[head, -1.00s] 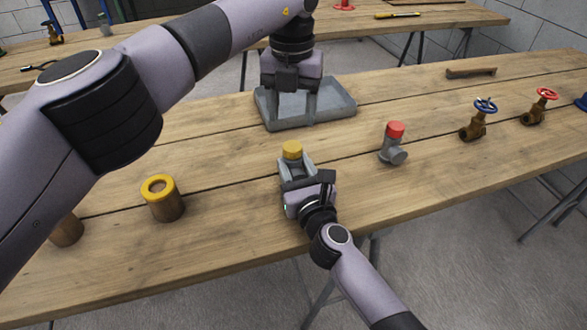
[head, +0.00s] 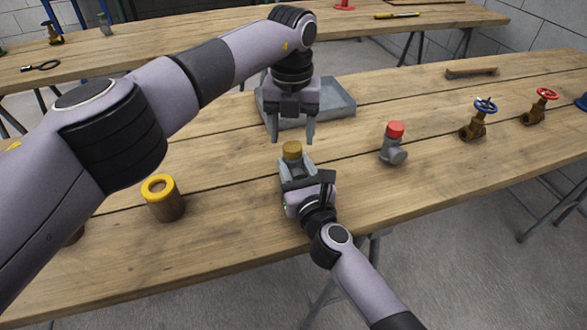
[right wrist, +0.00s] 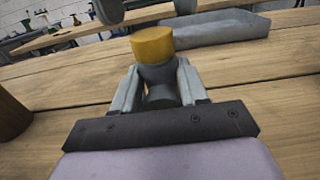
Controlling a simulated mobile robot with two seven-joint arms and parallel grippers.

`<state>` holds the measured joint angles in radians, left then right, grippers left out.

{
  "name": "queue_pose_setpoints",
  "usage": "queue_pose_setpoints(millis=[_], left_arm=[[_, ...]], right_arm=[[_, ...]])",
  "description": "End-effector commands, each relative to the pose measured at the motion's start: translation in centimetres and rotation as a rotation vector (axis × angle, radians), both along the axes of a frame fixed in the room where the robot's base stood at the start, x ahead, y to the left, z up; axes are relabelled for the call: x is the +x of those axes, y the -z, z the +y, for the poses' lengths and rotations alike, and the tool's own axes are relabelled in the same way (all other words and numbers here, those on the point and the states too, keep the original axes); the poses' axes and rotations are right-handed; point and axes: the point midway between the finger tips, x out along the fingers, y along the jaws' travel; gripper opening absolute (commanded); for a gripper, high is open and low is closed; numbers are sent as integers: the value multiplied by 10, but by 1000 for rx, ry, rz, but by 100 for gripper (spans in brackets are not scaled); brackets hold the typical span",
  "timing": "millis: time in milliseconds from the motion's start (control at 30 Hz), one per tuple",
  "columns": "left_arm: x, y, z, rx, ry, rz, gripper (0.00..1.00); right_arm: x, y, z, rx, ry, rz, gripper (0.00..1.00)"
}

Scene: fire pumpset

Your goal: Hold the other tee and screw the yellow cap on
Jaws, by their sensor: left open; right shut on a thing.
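The yellow cap (head: 292,150) sits upright on top of a grey tee, and it also shows in the right wrist view (right wrist: 152,44). The tee (right wrist: 160,82) stands between the fingers of my right gripper (head: 296,168), which is shut on it; in the head view the gripper mostly hides the tee. My left gripper (head: 293,137) is open and empty, pointing down with its fingertips just above and behind the cap. Whether the cap's thread is engaged cannot be told. A second grey tee (head: 394,155) with a red cap (head: 396,130) stands to the right.
A grey tray (head: 340,98) lies behind my grippers. A brown cylinder with a yellow ring top (head: 162,198) stands at left. Valves with blue (head: 485,105) and red (head: 547,94) handwheels stand at right. The wood between the red-capped tee and valves is clear.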

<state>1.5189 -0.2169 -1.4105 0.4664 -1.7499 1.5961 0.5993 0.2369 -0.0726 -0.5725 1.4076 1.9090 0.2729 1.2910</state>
Motion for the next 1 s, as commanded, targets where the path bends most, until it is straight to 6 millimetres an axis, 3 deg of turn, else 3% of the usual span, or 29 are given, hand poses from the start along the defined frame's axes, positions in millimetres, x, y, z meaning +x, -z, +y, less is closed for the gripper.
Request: queue_pose_setpoints(millis=[200, 567, 600, 767, 1000], left_arm=[[0, 26, 0, 0, 1, 2, 61], [0, 31, 0, 1, 2, 0, 61], [0, 31, 0, 1, 2, 0, 57], [0, 31, 0, 1, 1, 0, 5], [0, 31, 0, 2, 83, 0, 4]], right_arm=[[-1, 7, -1, -5, 2, 12, 0], [-1, 7, -1, -5, 2, 12, 0], [-1, 7, -1, -5, 2, 12, 0], [-1, 7, -1, -5, 2, 12, 0], [-1, 7, -1, -5, 2, 12, 0]])
